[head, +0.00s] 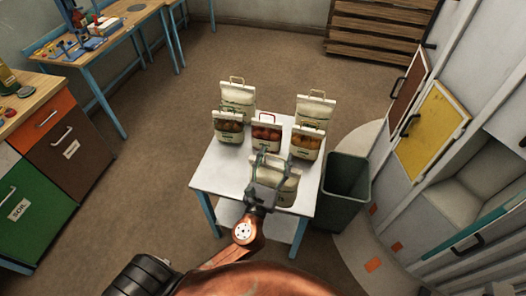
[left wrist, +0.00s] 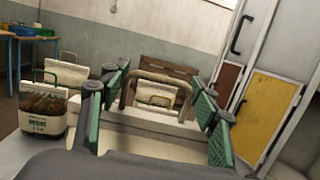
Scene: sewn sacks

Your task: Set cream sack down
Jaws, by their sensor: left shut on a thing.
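My left gripper (head: 270,170) is shut on the cream sack (head: 286,186) at the front of the white table (head: 207,178). In the left wrist view the tan handle (left wrist: 165,76) stands between the green-padded fingers (left wrist: 158,108), above the pale top of the sack. The sack looks upright and at or just over the tabletop; I cannot tell whether its base touches. The gripper and wrist hide part of it. My right gripper is not in view.
Behind it stand filled sacks (head: 266,136), (head: 228,127) and (head: 305,144), with plain cream sacks (head: 238,93) and (head: 316,107) farther back. A dark green bin (head: 345,185) stands close to the table's right side. The table's left front is bare.

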